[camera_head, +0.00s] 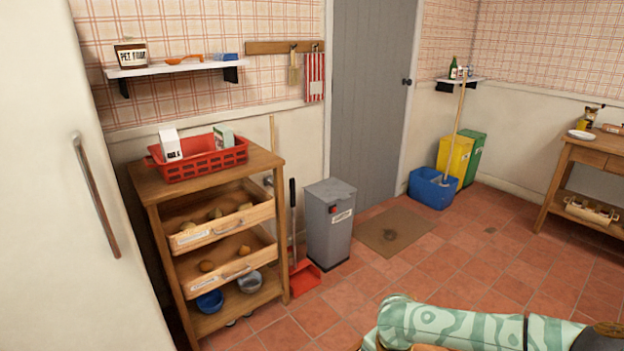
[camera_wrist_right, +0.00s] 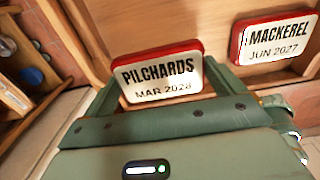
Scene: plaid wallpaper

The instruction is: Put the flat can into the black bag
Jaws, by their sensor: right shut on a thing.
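In the right wrist view, a flat can (camera_wrist_right: 160,90) with a red rim and a white face reads "PILCHARDS MAR 2028". My right gripper (camera_wrist_right: 165,83) is shut on it, with one green finger at each side. A second red-rimmed flat can (camera_wrist_right: 276,50), reading "MACKEREL JUN 2027", sits to the right, apart from the gripper, against a wooden surface. No black bag shows in either view. My left gripper is not in view, and the head view does not show my right gripper.
Wood (camera_wrist_right: 215,20) lies close behind both cans. In the head view, a wooden trolley (camera_head: 265,160) carries a red basket (camera_head: 205,165). A grey bin (camera_head: 329,225) stands beside it. A wooden table (camera_head: 587,157) is at the right. The tiled floor between is mostly clear.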

